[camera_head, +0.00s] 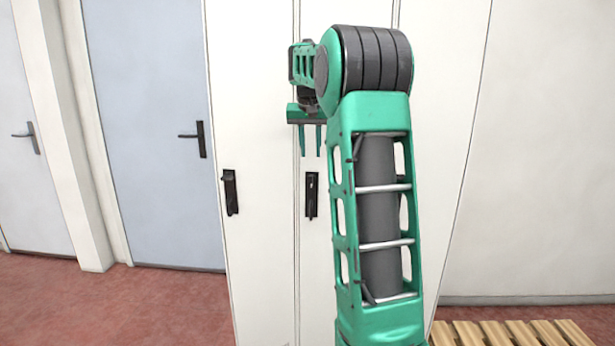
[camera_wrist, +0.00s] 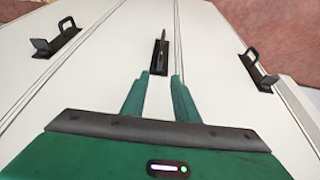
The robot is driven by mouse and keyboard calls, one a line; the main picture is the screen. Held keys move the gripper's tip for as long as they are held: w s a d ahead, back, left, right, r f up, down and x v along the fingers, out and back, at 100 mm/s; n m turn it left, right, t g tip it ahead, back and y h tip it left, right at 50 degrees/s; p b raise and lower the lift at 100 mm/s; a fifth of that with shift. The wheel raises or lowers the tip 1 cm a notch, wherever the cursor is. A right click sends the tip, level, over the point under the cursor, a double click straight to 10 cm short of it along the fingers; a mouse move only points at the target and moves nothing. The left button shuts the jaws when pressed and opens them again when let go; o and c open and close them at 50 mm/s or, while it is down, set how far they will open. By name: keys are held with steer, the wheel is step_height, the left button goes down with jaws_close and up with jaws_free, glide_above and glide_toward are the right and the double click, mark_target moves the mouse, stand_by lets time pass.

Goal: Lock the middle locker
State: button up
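The middle locker (camera_head: 318,270) is a tall white door with a black handle plate (camera_head: 311,195). In the wrist view this middle handle (camera_wrist: 161,58) lies straight ahead between my fingertips, with a thin dark lever running along the door's length. My gripper (camera_head: 310,155) is above the handle in the head view, fingers pointing down. Its two green fingers (camera_wrist: 160,77) are apart with nothing between them. I cannot tell the exact gap between fingertips and handle. Whether the latch is locked is not clear.
The left locker handle (camera_head: 230,192) and the right locker handle (camera_wrist: 258,70) flank the middle one; their levers jut out sideways in the wrist view. A blue-grey door (camera_head: 150,120) stands to the left. A wooden pallet (camera_head: 510,335) lies on the floor at right.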

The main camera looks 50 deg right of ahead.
mark_target(311, 176)
steer(key=x, duration=1)
steer(key=shift+w+d+f, duration=0.1)
steer(key=shift+d+f, duration=0.05)
steer(key=shift+f, duration=0.1)
